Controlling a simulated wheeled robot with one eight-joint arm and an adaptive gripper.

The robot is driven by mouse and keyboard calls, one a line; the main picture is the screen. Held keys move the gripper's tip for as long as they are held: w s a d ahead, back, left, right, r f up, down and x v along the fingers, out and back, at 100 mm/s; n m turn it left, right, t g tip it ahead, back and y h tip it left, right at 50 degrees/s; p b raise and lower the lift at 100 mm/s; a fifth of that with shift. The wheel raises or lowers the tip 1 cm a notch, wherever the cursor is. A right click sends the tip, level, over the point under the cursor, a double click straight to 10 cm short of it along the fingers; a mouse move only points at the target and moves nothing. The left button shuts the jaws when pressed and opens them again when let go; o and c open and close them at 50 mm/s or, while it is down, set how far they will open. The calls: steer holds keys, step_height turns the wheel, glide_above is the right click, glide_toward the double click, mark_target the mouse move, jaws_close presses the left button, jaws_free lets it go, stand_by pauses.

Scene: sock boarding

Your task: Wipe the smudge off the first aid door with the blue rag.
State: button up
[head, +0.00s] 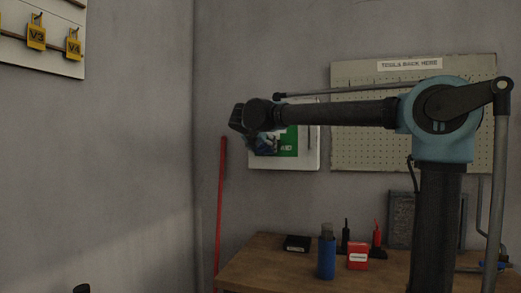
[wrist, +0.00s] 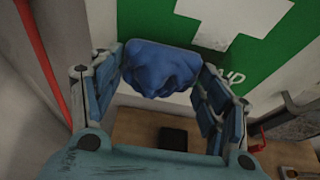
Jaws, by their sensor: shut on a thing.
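The blue rag (wrist: 165,70) is bunched between the fingers of my gripper (wrist: 160,78) in the wrist view. My gripper is shut on it. Behind the rag is the first aid door (wrist: 283,58), green with a white cross and partly hidden lettering. In the head view the white first aid cabinet with its green door panel (head: 288,143) hangs on the back wall, and my gripper (head: 262,146) covers its left part. I cannot tell whether the rag touches the door. No smudge can be made out; the rag and gripper hide part of the door.
A wooden bench (head: 250,265) stands below the cabinet, with a blue bottle (head: 326,257), a red box (head: 357,256) and a black box (head: 297,243) on it. A red pole (head: 221,200) leans at the wall left of the cabinet. A pegboard (head: 350,155) hangs to the right.

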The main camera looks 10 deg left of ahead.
steer(key=shift+s+d, duration=0.15)
steer(key=shift+d, duration=2.25)
steer(key=shift+s+d, duration=0.15)
steer(key=shift+d, duration=2.2)
steer(key=shift+w+a, duration=0.2)
steer(key=shift+a, duration=3.7)
steer(key=shift+w+a, duration=0.15)
steer(key=shift+a, duration=0.75)
steer(key=shift+w+a, duration=0.1)
steer(key=shift+a, duration=0.8)
steer(key=shift+r, duration=0.1)
steer(key=shift+s+r, duration=0.1)
steer(key=shift+d, duration=0.1)
